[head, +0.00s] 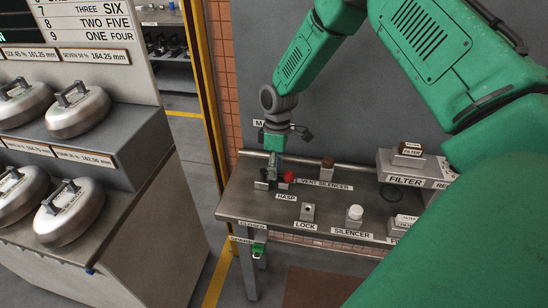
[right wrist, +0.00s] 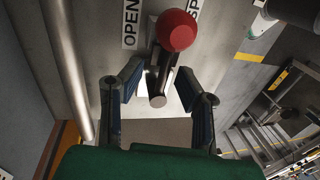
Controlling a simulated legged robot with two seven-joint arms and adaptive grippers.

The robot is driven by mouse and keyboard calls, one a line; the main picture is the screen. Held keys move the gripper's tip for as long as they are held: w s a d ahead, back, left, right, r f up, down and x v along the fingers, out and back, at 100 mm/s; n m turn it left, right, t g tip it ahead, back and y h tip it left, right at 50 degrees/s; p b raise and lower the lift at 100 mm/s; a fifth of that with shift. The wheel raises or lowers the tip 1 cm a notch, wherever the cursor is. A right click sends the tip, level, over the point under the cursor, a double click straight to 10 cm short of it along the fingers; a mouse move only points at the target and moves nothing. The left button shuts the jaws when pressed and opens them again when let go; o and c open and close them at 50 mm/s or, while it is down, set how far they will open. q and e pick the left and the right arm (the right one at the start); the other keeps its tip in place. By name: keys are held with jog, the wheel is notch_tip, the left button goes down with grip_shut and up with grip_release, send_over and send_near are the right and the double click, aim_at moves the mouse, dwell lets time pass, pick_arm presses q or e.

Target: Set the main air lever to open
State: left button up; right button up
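A red ball knob (head: 289,176) shows just right of my right gripper (head: 268,180) at the left end of the steel bench. In the right wrist view the red knob (right wrist: 177,30) sits beyond the fingertips, with a dark grey metal bar (right wrist: 158,88) below it. My right gripper (right wrist: 158,85) is open, with one finger on each side of that bar; gaps show and I cannot tell if either finger touches. An OPEN label (right wrist: 131,22) lies left of the knob. The lever's pivot is hidden. My left gripper is not in view.
The bench (head: 275,208) holds a lock (head: 308,212), a white silencer (head: 354,215) and filter blocks (head: 414,164). A green item (head: 258,250) hangs at its front left. A stand with round metal weights (head: 78,112) is at left. A rail (head: 320,163) runs along the back.

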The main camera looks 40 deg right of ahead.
jog(key=shift+w+r, duration=0.1)
jog(key=shift+r, duration=0.3)
notch_tip(320, 180, up, 11)
jog(key=w+d, duration=0.1)
jog(key=d, duration=0.1)
jog(key=shift+w, duration=0.15)
jog(key=shift+f, duration=0.15)
